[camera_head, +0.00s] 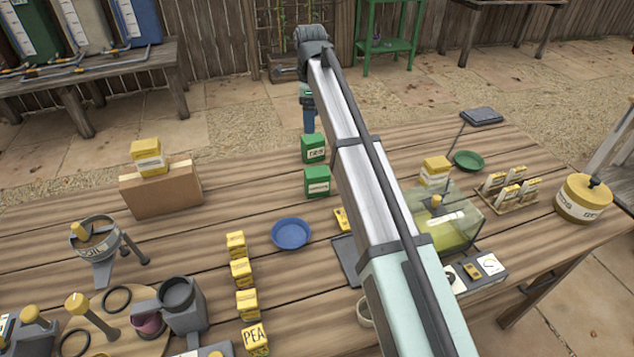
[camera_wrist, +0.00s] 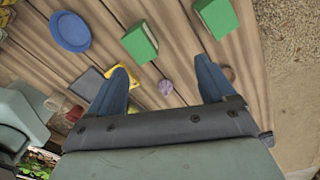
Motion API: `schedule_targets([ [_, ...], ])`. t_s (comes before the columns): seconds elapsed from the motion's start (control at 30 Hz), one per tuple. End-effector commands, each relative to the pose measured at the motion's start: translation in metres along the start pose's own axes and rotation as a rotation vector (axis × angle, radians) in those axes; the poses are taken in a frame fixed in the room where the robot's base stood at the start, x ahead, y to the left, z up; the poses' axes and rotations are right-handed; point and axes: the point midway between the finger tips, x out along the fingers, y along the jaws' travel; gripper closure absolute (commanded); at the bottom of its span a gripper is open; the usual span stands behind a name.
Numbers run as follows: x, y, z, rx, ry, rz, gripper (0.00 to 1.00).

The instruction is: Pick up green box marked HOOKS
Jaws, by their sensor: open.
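Two green boxes with white labels stand on the wooden table, one behind the other. The nearer green box (camera_head: 317,182) also shows in the wrist view (camera_wrist: 138,42), close to the blue dish. The farther green box (camera_head: 313,147) shows at the top of the wrist view (camera_wrist: 215,17). The labels are too small to read surely, so I cannot tell which says HOOKS. My gripper (camera_wrist: 162,66) is open, with nothing between its blue fingers. In the head view it points down near the table's far edge, beyond the farther green box.
A blue dish (camera_head: 291,233) lies in front of the green boxes. A row of yellow boxes (camera_head: 241,271) stands left of it. A cardboard box (camera_head: 160,190) bears another yellow box (camera_head: 148,157). My arm hides part of the table's middle. Bare boards lie left of the green boxes.

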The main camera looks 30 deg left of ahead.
Motion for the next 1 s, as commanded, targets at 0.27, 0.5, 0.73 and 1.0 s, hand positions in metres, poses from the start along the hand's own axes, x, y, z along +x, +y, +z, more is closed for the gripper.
schedule_targets([
  [0.27,0.021,0.055,-0.025,-0.152,-0.003,-0.008,0.17],
  [0.5,0.021,0.053,-0.024,-0.315,-0.004,-0.017,0.17],
  [0.73,0.040,0.053,-0.024,-0.350,-0.003,-0.015,0.17],
  [1.0,0.085,0.053,-0.024,-0.348,-0.003,-0.016,0.17],
])
